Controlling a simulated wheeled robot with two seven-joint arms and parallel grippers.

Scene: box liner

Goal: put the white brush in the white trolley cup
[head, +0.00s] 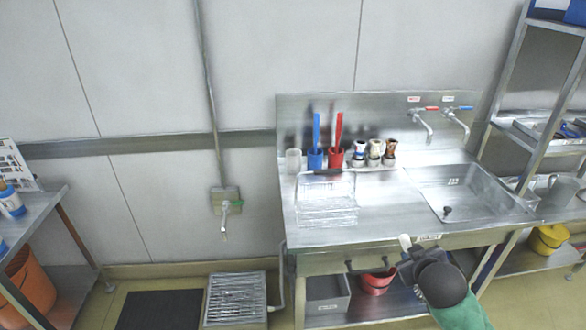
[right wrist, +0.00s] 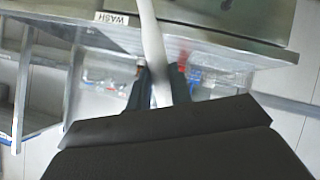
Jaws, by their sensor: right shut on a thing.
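My right gripper (head: 403,257) is in front of the sink counter's front edge in the head view. It is shut on the white brush (head: 405,241), of which only a short pale piece shows there. In the right wrist view, the long white handle (right wrist: 151,40) stands between the two dark fingers (right wrist: 158,88) and runs up out of the picture. A whitish cup (head: 293,160) stands empty at the back left of the counter, well away from the gripper, left of the blue cup. My left gripper is not in view.
A blue cup (head: 315,160) and a red cup (head: 335,160), each holding a brush of its colour, stand beside the whitish cup. Several bottles (head: 374,150) stand further right. The sink basin (head: 475,190) and taps (head: 422,120) are at the right. The counter's front middle is clear.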

